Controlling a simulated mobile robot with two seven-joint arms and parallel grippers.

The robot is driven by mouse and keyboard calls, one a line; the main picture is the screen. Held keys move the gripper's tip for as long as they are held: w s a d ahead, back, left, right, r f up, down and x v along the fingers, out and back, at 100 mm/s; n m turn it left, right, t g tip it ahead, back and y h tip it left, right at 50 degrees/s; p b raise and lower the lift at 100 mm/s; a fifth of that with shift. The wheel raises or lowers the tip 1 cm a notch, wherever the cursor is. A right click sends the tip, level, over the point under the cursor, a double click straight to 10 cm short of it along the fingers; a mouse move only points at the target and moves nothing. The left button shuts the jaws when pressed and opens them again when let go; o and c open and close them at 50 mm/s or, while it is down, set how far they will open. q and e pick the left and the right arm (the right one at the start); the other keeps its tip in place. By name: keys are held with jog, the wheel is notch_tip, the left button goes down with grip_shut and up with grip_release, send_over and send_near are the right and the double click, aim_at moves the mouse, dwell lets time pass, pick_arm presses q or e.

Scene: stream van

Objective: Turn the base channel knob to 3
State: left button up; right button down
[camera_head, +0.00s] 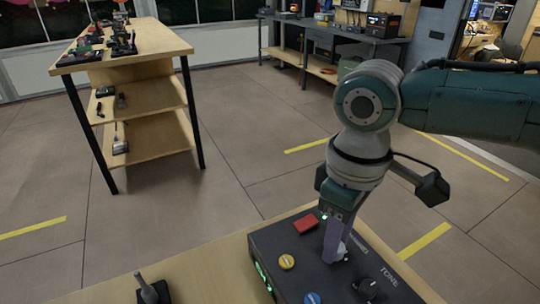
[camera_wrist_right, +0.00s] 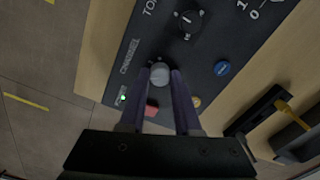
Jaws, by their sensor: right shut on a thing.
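A dark control box (camera_head: 272,242) stands on a wooden table in the head view. My right gripper (camera_head: 334,250) points down over it and is shut on the pale channel knob (camera_wrist_right: 160,72), which shows between the two fingertips in the right wrist view. The word CHANNEL is printed beside the knob. The fingers hide most of the knob in the head view. I cannot read which number the knob points to. My left gripper is not in view.
The box also has a black TONE knob (camera_head: 368,287), a red button (camera_head: 306,224), a yellow button (camera_head: 286,262) and a blue button (camera_head: 312,298). A small black switch-like part (camera_head: 150,290) is on the table. Shelves and a workbench stand farther back, with open floor between.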

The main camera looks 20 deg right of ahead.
jog(key=m+p, duration=0.2)
jog(key=m, duration=0.1)
jog(key=m+p, duration=0.1)
jog(key=p, duration=0.1)
jog(key=shift+r+m, duration=0.25)
jog(key=shift+m, duration=0.15)
jog(key=shift+f+m+p, duration=0.1)
jog(key=shift+m+p, duration=0.85)
jog(key=shift+m, duration=0.25)
jog(key=shift+f+m+p, duration=0.1)
jog(key=shift+m+p, duration=0.6)
jog(key=shift+m, duration=0.7)
jog(key=c, duration=0.6)
grip_release()
jog(key=shift+d, duration=0.1)
